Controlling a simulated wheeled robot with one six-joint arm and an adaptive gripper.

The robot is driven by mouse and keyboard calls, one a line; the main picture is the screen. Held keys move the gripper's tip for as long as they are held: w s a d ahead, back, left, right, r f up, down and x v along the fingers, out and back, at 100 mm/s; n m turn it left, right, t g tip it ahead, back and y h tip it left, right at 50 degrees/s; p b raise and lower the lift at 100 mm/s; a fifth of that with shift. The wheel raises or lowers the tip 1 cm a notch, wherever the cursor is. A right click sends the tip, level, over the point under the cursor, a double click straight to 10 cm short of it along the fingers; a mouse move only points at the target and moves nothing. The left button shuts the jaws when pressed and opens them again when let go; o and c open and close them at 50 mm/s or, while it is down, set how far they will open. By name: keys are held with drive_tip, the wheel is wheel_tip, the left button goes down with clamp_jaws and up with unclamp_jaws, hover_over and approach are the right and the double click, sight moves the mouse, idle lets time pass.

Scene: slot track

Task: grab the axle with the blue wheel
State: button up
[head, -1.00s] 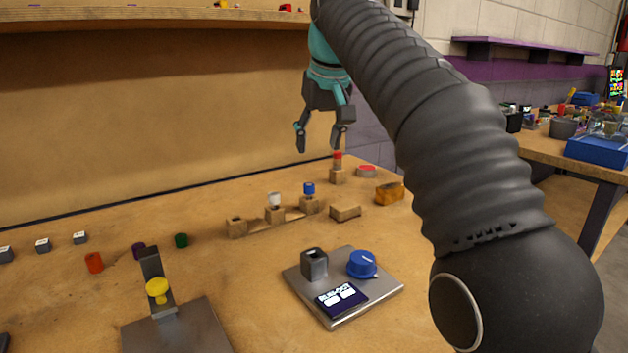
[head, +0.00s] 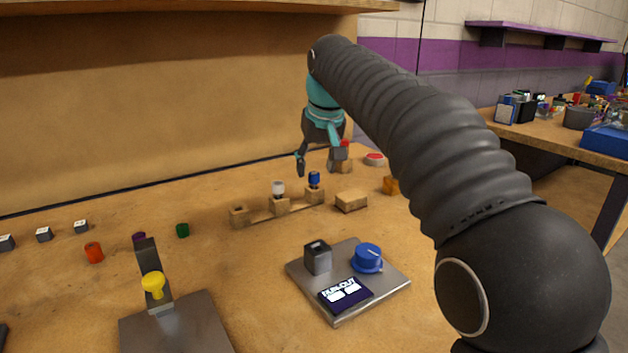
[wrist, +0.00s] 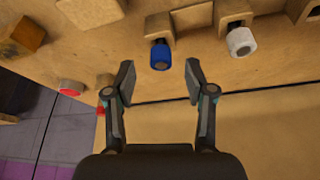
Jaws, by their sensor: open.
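The blue wheel (head: 314,179) stands upright on its axle in a wooden block (head: 315,196) at the right end of a wooden track. In the wrist view the blue wheel (wrist: 161,56) lies ahead of and between my open fingers, apart from both. My gripper (head: 317,168) is open and empty, just above and behind the blue wheel in the head view; it also shows in the wrist view (wrist: 159,75). The axle under the wheel is mostly hidden.
A white wheel (head: 278,188) stands in the neighbouring block, close by. A red-topped block (head: 344,158) is partly behind my gripper. A loose wooden block (head: 351,201) lies to the right. A plate with a blue knob (head: 367,258) is in front.

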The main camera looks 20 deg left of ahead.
sight(314, 173)
drive_tip(key=shift+x, duration=1.65)
drive_tip(key=shift+a, duration=0.1)
clamp_jaws()
drive_tip(key=shift+r, duration=0.1)
